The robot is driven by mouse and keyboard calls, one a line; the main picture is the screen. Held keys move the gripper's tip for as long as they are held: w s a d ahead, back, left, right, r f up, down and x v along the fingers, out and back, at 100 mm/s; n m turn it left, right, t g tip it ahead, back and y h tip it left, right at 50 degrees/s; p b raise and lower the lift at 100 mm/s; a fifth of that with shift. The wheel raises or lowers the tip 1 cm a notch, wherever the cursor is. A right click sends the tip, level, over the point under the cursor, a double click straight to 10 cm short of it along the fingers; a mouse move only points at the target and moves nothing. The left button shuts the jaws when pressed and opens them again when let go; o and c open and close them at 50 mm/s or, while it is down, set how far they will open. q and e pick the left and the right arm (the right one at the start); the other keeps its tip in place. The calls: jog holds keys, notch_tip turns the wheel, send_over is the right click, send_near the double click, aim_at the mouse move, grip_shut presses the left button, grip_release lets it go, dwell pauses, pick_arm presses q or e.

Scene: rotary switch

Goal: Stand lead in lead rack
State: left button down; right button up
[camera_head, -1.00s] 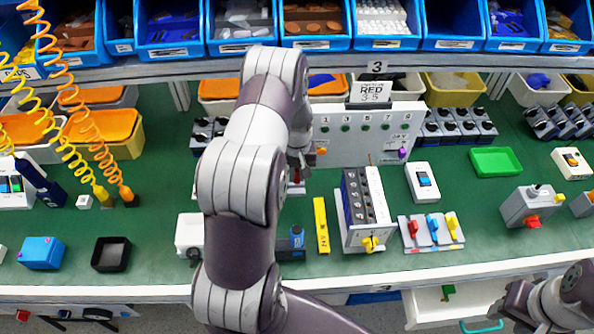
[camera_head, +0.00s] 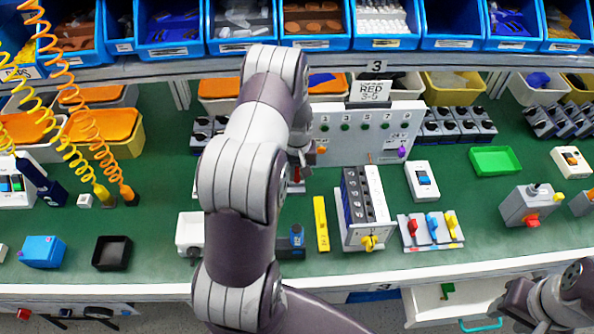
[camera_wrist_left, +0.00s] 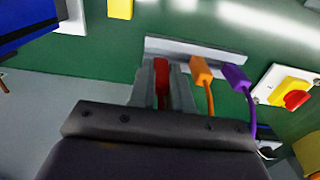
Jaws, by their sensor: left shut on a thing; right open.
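My left gripper (camera_wrist_left: 160,88) is shut on a red lead plug (camera_wrist_left: 161,84), held between its fingertips in the left wrist view. The plug is at one end of a grey lead rack (camera_wrist_left: 225,56). Whether it sits in the rack or just over it, I cannot tell. An orange lead (camera_wrist_left: 201,70) and a purple lead (camera_wrist_left: 236,78) stand in the rack beside it. In the head view the left gripper (camera_head: 299,172) is low in front of the panel, and my arm hides most of the rack. My right gripper (camera_head: 512,300) is open and empty at the lower right.
The upright panel (camera_head: 350,135) stands behind the left gripper. A terminal box (camera_head: 368,210) and a yellow bar (camera_head: 321,224) are to its right. A yellow-and-red switch (camera_wrist_left: 290,92) is near the rack. Blue bins (camera_head: 310,25) line the shelf above.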

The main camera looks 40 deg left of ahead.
pick_arm(q)
jog(key=shift+f, duration=0.15)
jog(key=shift+f+b, duration=0.85)
jog(key=shift+f, duration=0.3)
jog(key=c, duration=1)
grip_release()
jog(key=shift+r, duration=0.1)
jog(key=shift+r, duration=0.1)
notch_tip(320, 180, up, 12)
jog(key=shift+r+b, duration=0.25)
jog(key=shift+b, duration=0.3)
